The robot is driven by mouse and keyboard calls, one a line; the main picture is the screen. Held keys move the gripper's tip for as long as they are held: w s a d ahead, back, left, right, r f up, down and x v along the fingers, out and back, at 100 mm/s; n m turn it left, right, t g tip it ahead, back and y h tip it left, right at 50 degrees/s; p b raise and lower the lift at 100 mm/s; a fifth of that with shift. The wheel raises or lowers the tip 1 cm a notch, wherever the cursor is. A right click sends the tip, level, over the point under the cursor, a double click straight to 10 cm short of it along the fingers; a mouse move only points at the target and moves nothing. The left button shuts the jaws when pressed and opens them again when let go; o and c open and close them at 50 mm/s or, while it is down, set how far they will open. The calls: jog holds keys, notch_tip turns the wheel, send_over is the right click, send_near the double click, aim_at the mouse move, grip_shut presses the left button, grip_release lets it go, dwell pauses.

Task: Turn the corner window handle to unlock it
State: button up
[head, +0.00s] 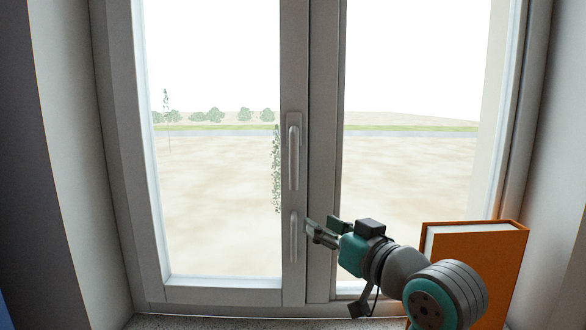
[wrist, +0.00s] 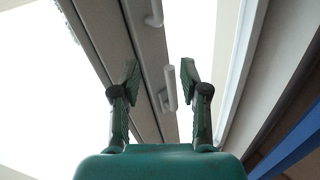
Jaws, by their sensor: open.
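The grey window has two pale handles on its middle upright. The upper handle (head: 293,158) points straight down from its plate. The lower handle (head: 293,238) is shorter and also upright. My gripper (head: 312,234) is open just right of the lower handle, with a small apparent gap. In the wrist view, my open gripper (wrist: 159,73) has a pale handle (wrist: 169,85) showing beyond and between its fingers, nearer the right finger. Part of another handle (wrist: 153,10) shows at the top edge. I cannot tell which one the task means, or whether anything touches.
An orange book (head: 490,265) stands upright on the sill at the right, behind my arm. The window frame (head: 323,130) and the right side wall (head: 555,150) bound the space. The left part of the sill (head: 200,322) looks clear.

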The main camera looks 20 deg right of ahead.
jog(key=n, duration=0.1)
send_near(297, 166)
jog(key=shift+n+y, duration=0.3)
jog(key=x, duration=1.1)
jog(key=shift+d, duration=0.15)
grip_shut()
